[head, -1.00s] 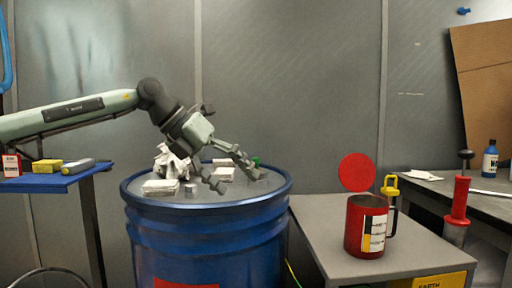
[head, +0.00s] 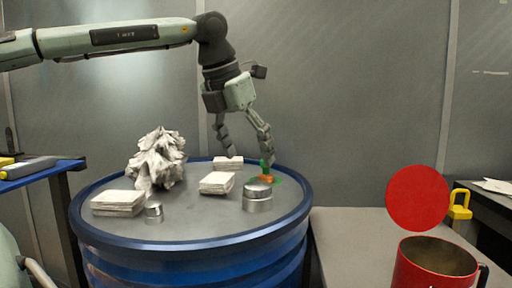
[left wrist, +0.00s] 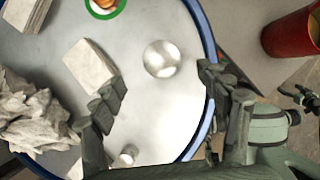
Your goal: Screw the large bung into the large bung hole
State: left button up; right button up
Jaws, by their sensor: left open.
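The large bung (head: 257,198) is a shiny metal cylinder standing on the right part of the blue drum's top (head: 215,212). It shows as a round disc in the left wrist view (left wrist: 161,58). A smaller metal bung (head: 153,212) stands near the drum's front left; it also shows in the left wrist view (left wrist: 128,153). An orange piece in a green ring (head: 267,179) lies behind the large bung; whether this is the large bung hole I cannot tell.
White pads (head: 118,203) and (head: 217,183) and a crumpled rag (head: 157,157) lie on the drum. A red mug (head: 435,262) stands on the grey table (head: 345,235) at right, near a red disc (head: 417,198). A blue side table (head: 40,175) is at left.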

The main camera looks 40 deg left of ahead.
aim_at(258, 185)
pick_arm(q)
jog(key=x, duration=0.5)
jog(key=shift+f, duration=0.45)
jog(key=shift+w+f, duration=0.3)
jog(key=shift+f, duration=0.3)
jog(key=shift+c, duration=0.6)
jog(key=c, duration=1)
jog(key=shift+r+m+p, duration=0.2)
jog(key=shift+m+p, duration=0.1)
jog(key=shift+p, duration=0.15)
jog(key=shift+r+m+h+p, duration=0.1)
jog(key=shift+m+h+p, duration=0.6)
jog(key=shift+m+p, duration=0.35)
jog(key=shift+a+m+h+p, duration=0.1)
jog(key=shift+m+h+p, duration=0.25)
jog(key=shift+m, duration=0.4)
jog(key=shift+f, duration=0.3)
